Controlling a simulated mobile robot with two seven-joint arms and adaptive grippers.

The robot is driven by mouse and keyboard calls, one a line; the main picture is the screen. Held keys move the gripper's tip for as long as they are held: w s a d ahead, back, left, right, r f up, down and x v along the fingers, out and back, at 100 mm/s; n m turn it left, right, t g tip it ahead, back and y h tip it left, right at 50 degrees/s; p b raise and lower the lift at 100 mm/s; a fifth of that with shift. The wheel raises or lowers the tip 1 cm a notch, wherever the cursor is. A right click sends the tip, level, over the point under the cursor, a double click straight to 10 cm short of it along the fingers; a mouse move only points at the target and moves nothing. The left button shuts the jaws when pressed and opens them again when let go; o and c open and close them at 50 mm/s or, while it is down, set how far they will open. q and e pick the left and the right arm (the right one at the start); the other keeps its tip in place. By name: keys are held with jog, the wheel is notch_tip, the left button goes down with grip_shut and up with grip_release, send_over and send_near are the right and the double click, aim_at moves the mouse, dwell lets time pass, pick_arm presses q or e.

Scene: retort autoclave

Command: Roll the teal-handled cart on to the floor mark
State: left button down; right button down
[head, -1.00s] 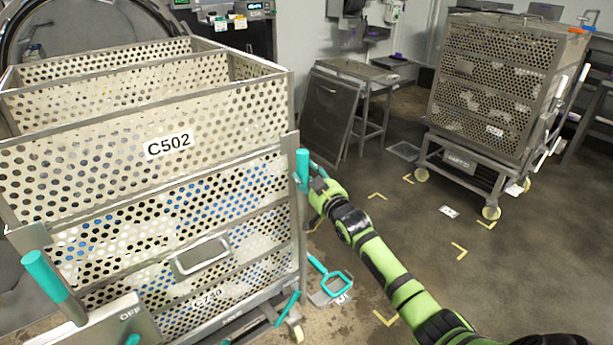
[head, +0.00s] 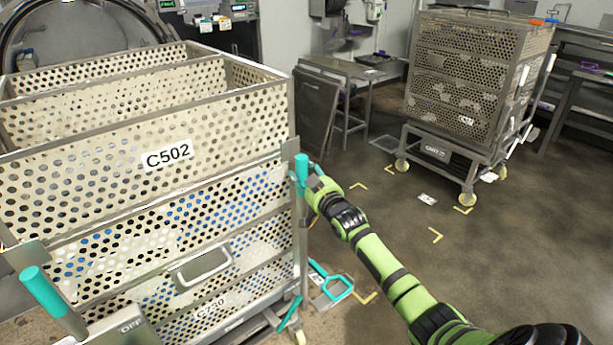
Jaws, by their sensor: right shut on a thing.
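The teal-handled cart (head: 303,222) fills the left half of the head view, carrying tall perforated baskets labelled C502 (head: 168,155). One upright teal handle (head: 302,168) is at its right corner, another (head: 50,298) at the lower left. My right gripper (head: 312,187) is shut on the right handle; its fingers are mostly hidden. My left gripper is out of view. Yellow corner lines of a floor mark (head: 436,235) lie on the floor right of the cart, partly behind my right arm. The cart stands left of these corners.
A second cart (head: 438,150) with a perforated basket stands at the back right, near more yellow corners (head: 463,210). A metal table (head: 345,70) and leaning panel (head: 317,110) stand behind. A teal pedal or loop (head: 338,288) sits low by the cart. Open floor lies at right.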

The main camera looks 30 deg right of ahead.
jog(key=shift+w+r, duration=0.4)
jog(key=shift+r, duration=0.15)
jog(key=c, duration=0.6)
grip_release()
jog(key=shift+w+f, duration=0.1)
jog(key=shift+w, duration=0.05)
jog(key=shift+w+f, duration=0.5)
jog(key=shift+f, duration=0.05)
jog(key=s, duration=0.4)
jog(key=s+a, duration=0.1)
jog(key=s, duration=0.7)
jog(key=shift+a, duration=0.25)
jog(key=shift+f, duration=0.1)
